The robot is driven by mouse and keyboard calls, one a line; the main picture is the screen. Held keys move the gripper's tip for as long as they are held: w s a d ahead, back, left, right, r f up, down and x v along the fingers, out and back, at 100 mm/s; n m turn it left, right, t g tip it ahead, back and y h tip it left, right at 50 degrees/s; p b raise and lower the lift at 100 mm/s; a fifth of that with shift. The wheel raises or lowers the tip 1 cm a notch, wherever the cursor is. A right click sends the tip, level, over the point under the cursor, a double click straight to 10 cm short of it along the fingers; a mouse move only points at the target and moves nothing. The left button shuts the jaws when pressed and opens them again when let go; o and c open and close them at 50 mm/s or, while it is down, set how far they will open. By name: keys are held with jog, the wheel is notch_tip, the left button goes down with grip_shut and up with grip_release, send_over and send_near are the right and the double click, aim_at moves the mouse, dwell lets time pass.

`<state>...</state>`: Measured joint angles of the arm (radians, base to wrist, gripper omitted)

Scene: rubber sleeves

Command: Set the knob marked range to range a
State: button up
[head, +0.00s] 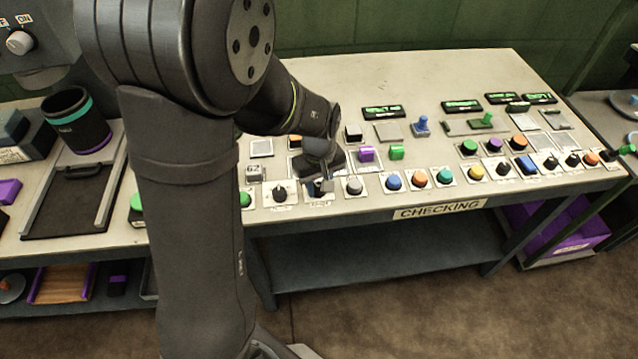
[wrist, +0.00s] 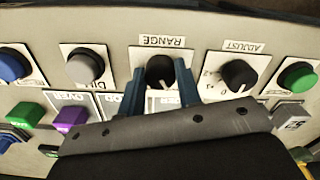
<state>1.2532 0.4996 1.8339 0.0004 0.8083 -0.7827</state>
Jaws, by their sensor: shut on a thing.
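The range knob (wrist: 160,70) is a black round knob on a white plate. Its RANGE label (wrist: 163,41) appears upside down in the wrist view. My gripper (wrist: 160,88) has one finger on each side of the knob and is shut on it. A white pointer line shows on the knob, pointing towards the gripper in the wrist view. The position marks around the knob are mostly hidden by the fingers and the gripper body. In the head view my gripper (head: 318,186) is down at the front row of the bench, largely covering this knob.
The adjust knob (wrist: 238,74) sits beside the range knob, with a green button (wrist: 298,76) beyond it. A grey button (wrist: 90,67) is on the other side. Purple (wrist: 70,118) and green (wrist: 27,114) blocks stand behind. The bench (head: 440,75) is clear at the back.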

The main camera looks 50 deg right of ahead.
aim_at(319, 187)
jog(key=o, duration=1)
jog(key=shift+r, duration=0.15)
notch_tip(319, 187, up, 17)
jog(key=shift+r, duration=0.1)
dwell(0.4)
notch_tip(319, 187, down, 18)
jog(key=shift+r, duration=0.2)
dwell(0.3)
jog(key=shift+r, duration=0.1)
